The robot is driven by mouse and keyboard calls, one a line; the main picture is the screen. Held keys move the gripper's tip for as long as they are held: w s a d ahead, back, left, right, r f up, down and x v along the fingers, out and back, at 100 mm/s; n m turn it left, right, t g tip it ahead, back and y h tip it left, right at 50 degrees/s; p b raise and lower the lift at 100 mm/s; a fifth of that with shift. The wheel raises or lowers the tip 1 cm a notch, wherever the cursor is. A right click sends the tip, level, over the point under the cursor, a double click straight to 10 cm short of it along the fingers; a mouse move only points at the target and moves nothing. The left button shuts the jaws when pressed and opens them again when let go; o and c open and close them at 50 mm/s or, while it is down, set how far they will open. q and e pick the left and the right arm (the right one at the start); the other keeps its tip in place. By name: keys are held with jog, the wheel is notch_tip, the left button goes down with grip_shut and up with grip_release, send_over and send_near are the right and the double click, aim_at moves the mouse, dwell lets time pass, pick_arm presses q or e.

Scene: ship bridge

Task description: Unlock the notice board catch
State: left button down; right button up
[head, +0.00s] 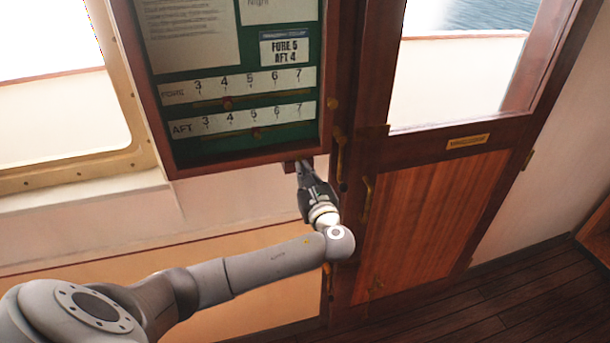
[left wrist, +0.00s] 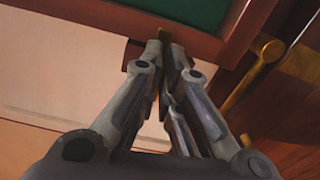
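The notice board (head: 240,148) has a dark wooden frame and a green panel with papers and number rows. It fills the upper middle of the head view; its lower frame (left wrist: 204,46) crosses the top of the left wrist view. My left gripper (head: 303,167) is just under the lower right part of the board. My right gripper is out of view.
A wooden door (head: 425,215) with brass handles stands to the right of the board; one brass handle (left wrist: 250,78) is close to the right of my left gripper. A window (head: 60,110) is at the left. Dark floorboards (head: 520,300) are clear at lower right.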

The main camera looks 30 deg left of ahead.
pick_arm(q)
jog(key=n+b, duration=0.3)
jog(key=n, duration=0.1)
jog(key=f+n+b, duration=0.1)
jog(key=n+b, duration=0.2)
jog(key=n, duration=0.2)
jog(key=s+n+b, duration=0.1)
jog(key=n+b, duration=0.2)
jog(key=n, duration=0.1)
jog(key=shift+a+f, duration=0.3)
jog(key=shift+a, duration=0.1)
jog(key=shift+n+b, duration=1.75)
jog(key=shift+n, duration=0.25)
jog(key=c, duration=1.7)
grip_release()
jog(key=shift+o, duration=0.2)
